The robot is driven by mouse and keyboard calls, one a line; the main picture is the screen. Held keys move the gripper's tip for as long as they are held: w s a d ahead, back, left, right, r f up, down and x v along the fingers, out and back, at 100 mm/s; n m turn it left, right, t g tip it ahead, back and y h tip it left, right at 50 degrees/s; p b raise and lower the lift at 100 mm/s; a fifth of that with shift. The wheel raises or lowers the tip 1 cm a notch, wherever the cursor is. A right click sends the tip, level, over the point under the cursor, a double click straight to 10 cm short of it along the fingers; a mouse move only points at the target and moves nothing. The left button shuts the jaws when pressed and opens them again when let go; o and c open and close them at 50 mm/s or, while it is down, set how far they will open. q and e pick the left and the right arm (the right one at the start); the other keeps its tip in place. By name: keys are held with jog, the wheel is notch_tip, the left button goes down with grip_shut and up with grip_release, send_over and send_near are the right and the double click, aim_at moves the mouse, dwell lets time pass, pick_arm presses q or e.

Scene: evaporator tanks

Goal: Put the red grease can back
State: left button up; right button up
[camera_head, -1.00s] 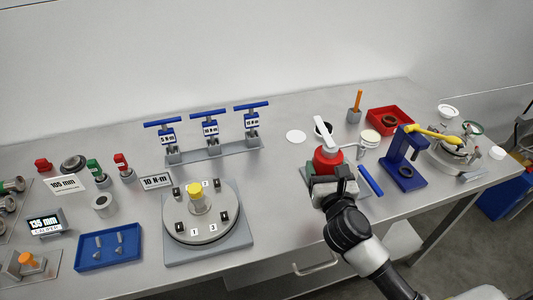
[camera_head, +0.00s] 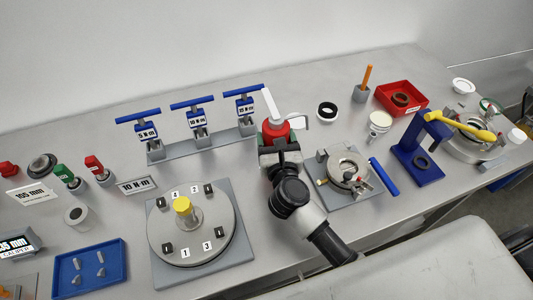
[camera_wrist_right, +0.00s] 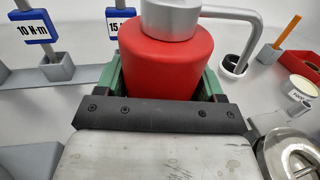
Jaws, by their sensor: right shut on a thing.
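The red grease can (camera_head: 276,131) has a grey top, a long pale lever and a bent side spout. It is upright, just right of the torque wrench rack. My right gripper (camera_head: 279,147) is shut on it from the front. In the right wrist view the can (camera_wrist_right: 166,62) sits between the green-lined fingers (camera_wrist_right: 165,85). Its base is hidden, so I cannot tell whether it touches the table. The white disc seen earlier on the table is not clearly visible now; the can and spout cover that area. My left gripper is not in view.
The torque wrench rack (camera_head: 203,143) stands close left of the can. A black ring (camera_head: 327,112) and a tin (camera_head: 380,120) lie to its right. A grey fixture (camera_head: 346,172), blue bar (camera_head: 384,177) and blue press (camera_head: 420,150) are further right. A turntable (camera_head: 193,222) is front left.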

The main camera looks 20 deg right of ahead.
jog(key=shift+w+a+f, duration=0.15)
jog(key=shift+a+f, duration=0.15)
jog(key=shift+a, duration=0.2)
jog(key=shift+w+a+f, duration=0.1)
jog(key=shift+a+f, duration=0.15)
jog(key=shift+a, duration=0.2)
jog(key=shift+a+f, duration=0.1)
jog(key=shift+f, duration=0.15)
notch_tip(320, 180, down, 3)
jog(key=shift+f+b, duration=0.2)
jog(key=shift+b, duration=0.3)
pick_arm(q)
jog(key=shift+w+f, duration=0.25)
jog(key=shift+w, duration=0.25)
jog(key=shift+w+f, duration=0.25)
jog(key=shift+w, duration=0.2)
pick_arm(e)
jog(key=shift+f, duration=0.1)
jog(key=shift+f, duration=0.2)
jog(key=o, duration=1.2)
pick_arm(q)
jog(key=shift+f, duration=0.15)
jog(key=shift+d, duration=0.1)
pick_arm(e)
jog(key=shift+r, duration=0.1)
